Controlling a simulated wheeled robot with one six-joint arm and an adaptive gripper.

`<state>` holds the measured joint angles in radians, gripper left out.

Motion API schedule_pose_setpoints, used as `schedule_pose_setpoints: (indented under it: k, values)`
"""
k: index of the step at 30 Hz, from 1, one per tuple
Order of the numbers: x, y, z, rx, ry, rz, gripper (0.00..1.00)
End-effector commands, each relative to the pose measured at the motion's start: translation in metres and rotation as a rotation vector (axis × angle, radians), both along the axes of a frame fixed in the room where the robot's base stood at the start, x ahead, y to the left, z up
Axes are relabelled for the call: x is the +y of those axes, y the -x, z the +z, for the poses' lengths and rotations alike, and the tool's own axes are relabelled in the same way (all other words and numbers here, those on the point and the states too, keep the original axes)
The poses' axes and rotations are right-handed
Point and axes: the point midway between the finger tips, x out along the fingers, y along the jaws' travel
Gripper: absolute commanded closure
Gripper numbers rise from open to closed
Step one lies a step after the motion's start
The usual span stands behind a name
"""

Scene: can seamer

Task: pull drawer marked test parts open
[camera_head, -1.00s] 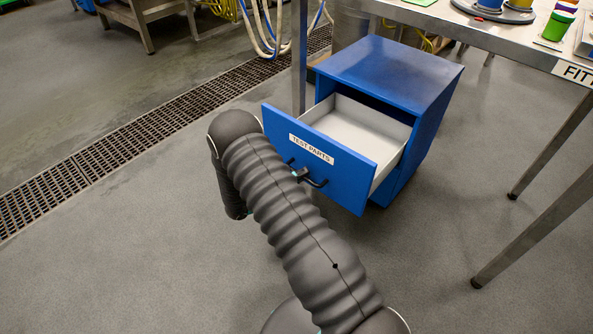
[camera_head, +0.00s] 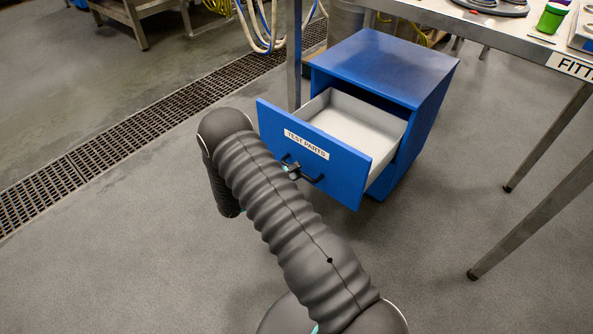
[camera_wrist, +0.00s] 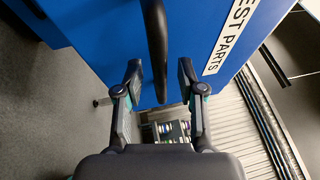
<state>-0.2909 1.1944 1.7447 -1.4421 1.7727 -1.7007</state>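The blue drawer marked TEST PARTS (camera_head: 335,180) stands well out of its blue cabinet (camera_head: 385,65). Its pale grey inside (camera_head: 352,120) shows, and the part in view is empty. The dark bar handle (camera_head: 313,180) is on the drawer front below the white label (camera_head: 306,144). In the wrist view the handle (camera_wrist: 155,40) runs down between the two fingers of my gripper (camera_wrist: 160,82), with a gap on each side. My gripper is open around the handle. In the head view my arm hides most of the gripper.
A floor drain grate (camera_head: 110,148) runs along the left. Hoses (camera_head: 262,30) hang behind. Floor left of the drawer is clear.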

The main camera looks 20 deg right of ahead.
Motion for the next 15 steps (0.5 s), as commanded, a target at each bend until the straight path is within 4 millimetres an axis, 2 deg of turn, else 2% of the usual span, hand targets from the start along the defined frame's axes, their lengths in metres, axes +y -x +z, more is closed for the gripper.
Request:
schedule_pose_setpoints:
  k: [9, 15]
  values:
    - [0.06, 0.007, -0.011, -0.001, 0.0, 0.005, 0.61]
    - [0.091, 0.011, -0.016, 0.0, -0.001, 0.003, 0.61]
